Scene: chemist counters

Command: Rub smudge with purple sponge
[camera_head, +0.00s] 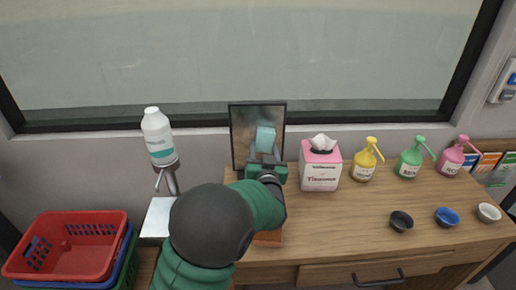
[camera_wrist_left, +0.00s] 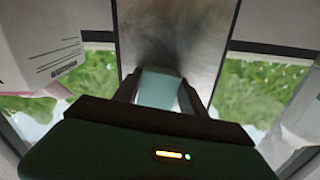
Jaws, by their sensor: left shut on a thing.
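My left gripper (camera_head: 264,157) is shut on a light teal sponge (camera_head: 265,137) in front of a dark-framed upright panel (camera_head: 244,117). The sponge looks teal, not purple; no purple sponge shows. In the left wrist view the sponge (camera_wrist_left: 158,89) sits between the two fingers, close against the grey panel face (camera_wrist_left: 180,28); I cannot tell whether it touches. The panel face is mottled, with a darker smudge (camera_wrist_left: 160,50) just beyond the sponge. The sponge and gripper hide part of the panel. My right gripper is not in view.
A pink tissue box (camera_head: 320,171) stands right of the panel. Yellow (camera_head: 364,164), green (camera_head: 410,163) and pink (camera_head: 451,162) pump bottles follow, with small bowls (camera_head: 447,217) in front. A white bottle on a stand (camera_head: 157,133) and red basket (camera_head: 65,245) are left.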

